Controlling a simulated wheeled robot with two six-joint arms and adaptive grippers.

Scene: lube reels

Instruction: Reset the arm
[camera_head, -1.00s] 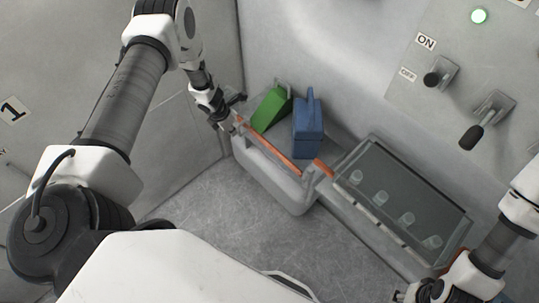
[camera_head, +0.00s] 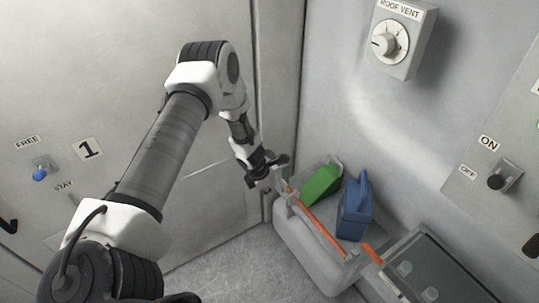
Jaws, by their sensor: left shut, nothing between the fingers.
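My left arm reaches in from the left across the head view. Its gripper (camera_head: 268,172) is shut and empty, just above and beside the left end of a grey bin (camera_head: 305,252) with an orange strip along its edge. I cannot tell whether it touches the bin. A green container (camera_head: 321,183) leans in the bin, and a blue container (camera_head: 354,208) with a handle stands to its right. My right gripper is out of view.
A lidded tray (camera_head: 430,268) with small clear cups is at the lower right. The wall carries a roof vent dial (camera_head: 390,40) and an on/off switch (camera_head: 503,178). A door panel at left has a blue-tipped free/stay lever (camera_head: 40,173). Open floor lies left of the bin.

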